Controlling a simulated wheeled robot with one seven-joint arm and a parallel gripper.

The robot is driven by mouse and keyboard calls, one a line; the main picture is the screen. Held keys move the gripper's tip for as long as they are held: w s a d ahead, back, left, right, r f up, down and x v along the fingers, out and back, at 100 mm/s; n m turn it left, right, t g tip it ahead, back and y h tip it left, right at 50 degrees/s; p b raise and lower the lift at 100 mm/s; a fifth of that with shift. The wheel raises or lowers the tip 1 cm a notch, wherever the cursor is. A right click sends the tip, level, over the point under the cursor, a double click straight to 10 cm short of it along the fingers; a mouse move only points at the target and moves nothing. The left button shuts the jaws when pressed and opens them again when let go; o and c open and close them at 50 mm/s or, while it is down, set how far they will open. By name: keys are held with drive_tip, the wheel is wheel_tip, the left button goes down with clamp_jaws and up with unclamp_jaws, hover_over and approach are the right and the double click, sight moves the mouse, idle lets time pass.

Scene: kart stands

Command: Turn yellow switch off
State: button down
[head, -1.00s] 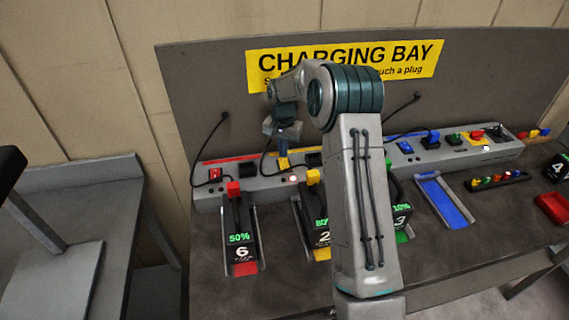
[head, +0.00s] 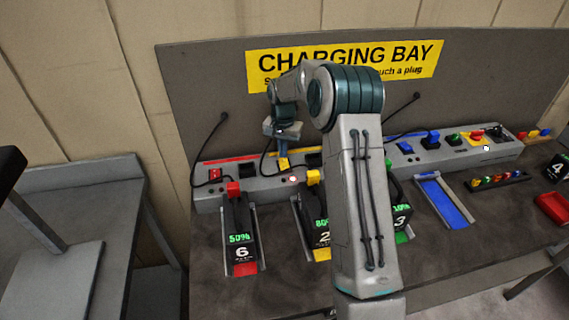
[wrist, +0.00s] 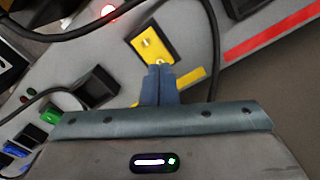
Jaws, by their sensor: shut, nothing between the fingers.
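The yellow switch (wrist: 152,42) is a yellow plate with a dark border on the grey power strip. In the wrist view it lies just beyond my fingertips. In the head view the yellow switch (head: 282,163) shows just below my gripper (head: 281,136). My gripper (wrist: 160,68) is shut and empty, its blue fingers pointing at the lower edge of the plate. The fingertips overlap that edge in the picture; I cannot tell whether they touch it. The rocker's position is too small to tell.
A red switch (head: 215,174) and a black socket (head: 247,169) sit to the left on the strip. Black cables (wrist: 213,60) run close to the fingers. Battery 6 (head: 240,240) stands in front of the strip. A red lamp (wrist: 108,11) glows near the yellow switch.

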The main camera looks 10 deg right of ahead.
sight(283, 160)
drive_tip(key=shift+f+b, duration=0.65)
drive_tip(key=shift+f, duration=0.3)
idle(0.9)
drive_tip(key=shift+r+p, duration=2)
drive_tip(key=shift+r, duration=1.55)
drive_tip(key=s+r+n+t+b, duration=0.1)
drive_tip(key=s+r+n, duration=0.1)
drive_tip(key=s+r, duration=0.6)
drive_tip(key=s+r+n+t+b, duration=0.1)
drive_tip(key=s+r, duration=0.4)
drive_tip(key=s, duration=0.5)
drive_tip(key=s+f+n+t+b, duration=0.1)
drive_tip(key=s+n, duration=0.2)
drive_tip(key=s, duration=1.6)
drive_tip(key=shift+f+t, duration=0.3)
drive_tip(key=shift+t, duration=0.1)
